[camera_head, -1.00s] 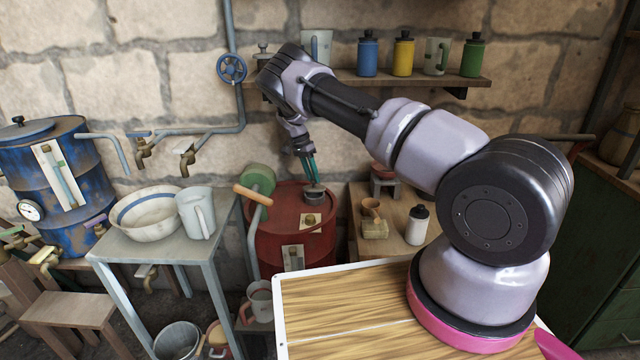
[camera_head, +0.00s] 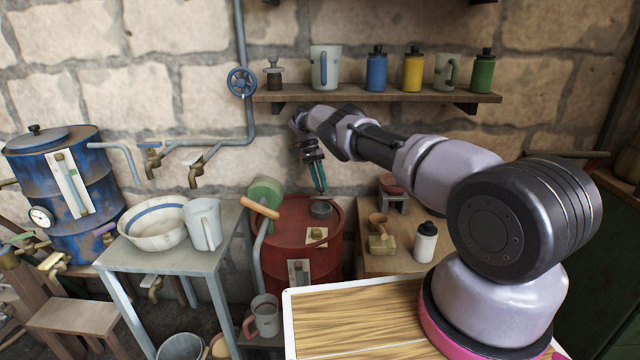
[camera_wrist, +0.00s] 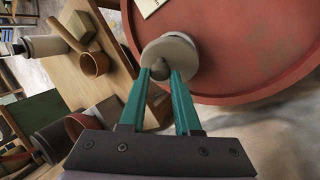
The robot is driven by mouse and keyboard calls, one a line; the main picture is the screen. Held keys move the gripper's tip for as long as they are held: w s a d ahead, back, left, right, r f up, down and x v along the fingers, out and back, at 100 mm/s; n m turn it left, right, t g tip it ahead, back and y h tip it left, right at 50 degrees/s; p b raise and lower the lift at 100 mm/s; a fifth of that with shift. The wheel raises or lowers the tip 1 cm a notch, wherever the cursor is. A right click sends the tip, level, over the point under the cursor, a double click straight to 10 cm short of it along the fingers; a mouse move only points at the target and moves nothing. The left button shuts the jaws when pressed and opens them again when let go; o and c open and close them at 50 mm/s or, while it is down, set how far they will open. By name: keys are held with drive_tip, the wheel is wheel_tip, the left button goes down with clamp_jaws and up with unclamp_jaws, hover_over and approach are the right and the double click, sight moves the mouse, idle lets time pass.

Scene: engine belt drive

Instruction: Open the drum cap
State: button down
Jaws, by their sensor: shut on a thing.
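The red drum (camera_head: 290,250) stands against the wall in the middle of the head view. A small round grey drum cap (camera_head: 320,209) is at its top. My gripper (camera_head: 320,189) points down just above the cap. In the wrist view, the teal fingers of my gripper (camera_wrist: 162,78) are closed around the dark knob of the pale drum cap (camera_wrist: 172,48), over the red drum top (camera_wrist: 245,50). I cannot tell for sure whether the cap is seated or slightly raised.
A green cylinder (camera_head: 265,193) and an orange-handled pipe (camera_head: 259,208) stand left of the drum. The side table on the right holds a white bottle (camera_head: 426,242) and small pots. A wall shelf (camera_head: 400,97) with mugs and bottles hangs behind my arm.

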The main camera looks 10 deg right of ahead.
drive_tip(key=shift+w+d+r, duration=0.1)
drive_tip(key=shift+d+r, duration=0.05)
drive_tip(key=shift+r, duration=0.05)
idle(0.3)
drive_tip(key=c, duration=0.6)
unclamp_jaws()
drive_tip(key=shift+r, duration=0.1)
drive_tip(key=shift+s+a, duration=0.2)
